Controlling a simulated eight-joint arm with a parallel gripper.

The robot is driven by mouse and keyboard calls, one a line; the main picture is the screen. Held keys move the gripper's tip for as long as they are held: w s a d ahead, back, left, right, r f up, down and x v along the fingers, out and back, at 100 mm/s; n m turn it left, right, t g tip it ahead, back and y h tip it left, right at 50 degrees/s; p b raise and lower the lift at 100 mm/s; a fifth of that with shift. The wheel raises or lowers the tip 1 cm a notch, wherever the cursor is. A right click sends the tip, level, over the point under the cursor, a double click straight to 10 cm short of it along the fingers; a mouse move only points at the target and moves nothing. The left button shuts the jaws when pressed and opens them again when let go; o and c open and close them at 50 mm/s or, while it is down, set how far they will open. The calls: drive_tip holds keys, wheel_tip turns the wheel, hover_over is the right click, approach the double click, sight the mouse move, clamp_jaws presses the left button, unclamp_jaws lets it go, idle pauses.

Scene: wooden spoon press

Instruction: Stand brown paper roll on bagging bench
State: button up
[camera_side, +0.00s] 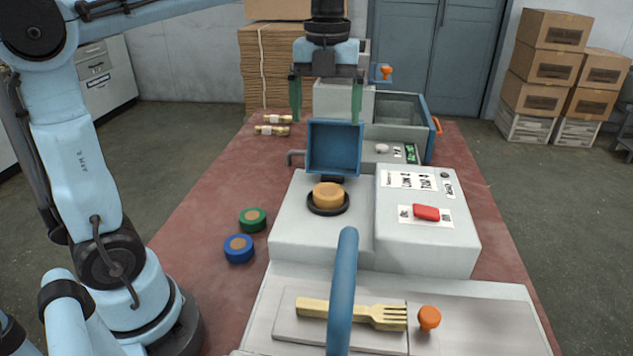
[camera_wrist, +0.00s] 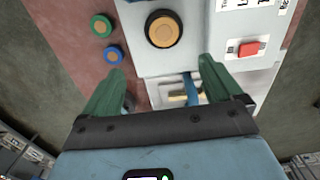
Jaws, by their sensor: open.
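No object that I can surely name as the brown paper roll shows in either view. A short tan cylinder (camera_side: 327,194) sits upright in a black ring on a grey machine; it also shows in the wrist view (camera_wrist: 163,30). I cannot tell whether it is paper. My gripper (camera_side: 326,115) is open and empty, raised, with its green fingers pointing down, one on each side of the blue open-fronted box in the side view. The wrist view shows the fingers (camera_wrist: 160,70) apart with nothing held. I cannot tell which surface is the bagging bench.
A green disc (camera_side: 253,219) and a blue disc (camera_side: 239,248) lie on the red tabletop (camera_side: 195,235). A blue box (camera_side: 334,147) stands behind the tan cylinder. Labelled bundles (camera_side: 272,130) lie behind.

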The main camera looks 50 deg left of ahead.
hover_over(329, 190)
drive_tip(key=f, duration=1)
drive_tip(key=shift+s+a+f, duration=0.1)
drive_tip(key=shift+s+a, duration=0.15)
drive_tip(key=shift+s, duration=0.05)
drive_tip(key=shift+w+d+f, duration=0.15)
drive_tip(key=shift+f, duration=0.8)
drive_tip(key=shift+w+d+f, duration=0.1)
drive_tip(key=shift+f, duration=1.65)
drive_tip(key=c, duration=1.2)
drive_tip(key=shift+r, duration=0.1)
drive_tip(key=shift+c, duration=0.2)
